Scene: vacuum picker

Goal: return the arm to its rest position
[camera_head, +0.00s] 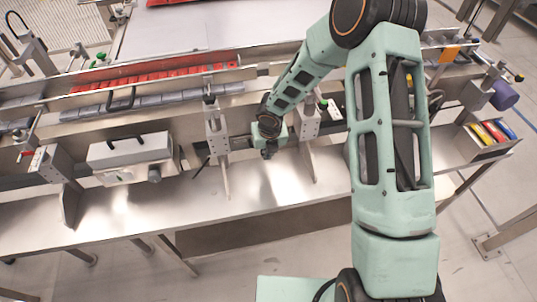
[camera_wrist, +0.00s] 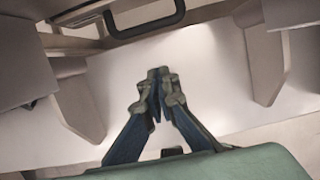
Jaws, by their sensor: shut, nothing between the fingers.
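My gripper (camera_wrist: 158,75) shows in the wrist view with its two fingertips together and nothing between them. In the head view my gripper (camera_head: 267,153) is small and hangs at the end of my green arm, in front of the machine and above its metal shelf (camera_head: 270,185). The arm is stretched out from the lower right toward the middle of the picture. In the wrist view the pale shelf surface (camera_wrist: 205,80) lies beyond the fingers, between two upright brackets.
Metal brackets (camera_head: 219,150) stand close to the gripper on both sides. A white box with a black handle (camera_head: 130,157) is at the left. A row of red pieces (camera_head: 150,78) lies on the conveyor behind. Coloured items (camera_head: 492,131) sit in a tray at the right.

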